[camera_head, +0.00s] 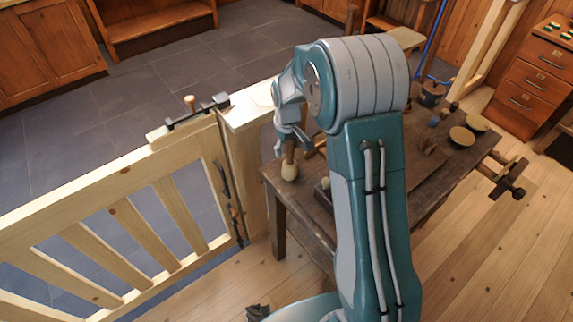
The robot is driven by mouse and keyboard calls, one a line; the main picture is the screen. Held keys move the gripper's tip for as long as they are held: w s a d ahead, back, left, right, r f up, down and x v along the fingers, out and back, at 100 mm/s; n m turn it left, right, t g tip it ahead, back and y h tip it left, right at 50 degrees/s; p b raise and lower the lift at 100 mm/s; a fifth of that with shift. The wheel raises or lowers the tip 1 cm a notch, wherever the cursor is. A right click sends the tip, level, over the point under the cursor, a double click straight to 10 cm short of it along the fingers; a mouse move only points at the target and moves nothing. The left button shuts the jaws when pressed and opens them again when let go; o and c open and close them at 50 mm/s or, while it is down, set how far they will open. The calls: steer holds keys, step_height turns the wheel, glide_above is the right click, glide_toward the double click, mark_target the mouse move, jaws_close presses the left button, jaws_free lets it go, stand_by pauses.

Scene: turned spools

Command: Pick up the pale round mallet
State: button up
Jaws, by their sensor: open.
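The pale round mallet (289,172) stands near the left corner of the dark wooden table (286,205), its rounded pale head low and its brown handle pointing up. My gripper (289,146) is at the top of the handle, with fingers pointing down. It is open; the fingers look to be around or just in front of the handle, and I cannot tell whether they touch it. My own arm hides the middle of the table.
A pale wooden gate (110,200) and its post stand left of the table. A dark clamp-like tool (198,111) lies on the ledge. Round wooden pieces (462,136) and a dark pot (432,93) are on the table's right part. A drawer cabinet (535,80) stands at right.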

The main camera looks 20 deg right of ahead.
steer(key=shift+d+f, duration=0.35)
steer(key=shift+d, duration=0.45)
steer(key=shift+a, duration=0.2)
steer(key=c, duration=0.7)
steer(key=shift+a, duration=0.2)
jaws_close()
steer(key=shift+a, duration=0.2)
steer(key=shift+d, duration=0.1)
steer(key=shift+d, duration=0.15)
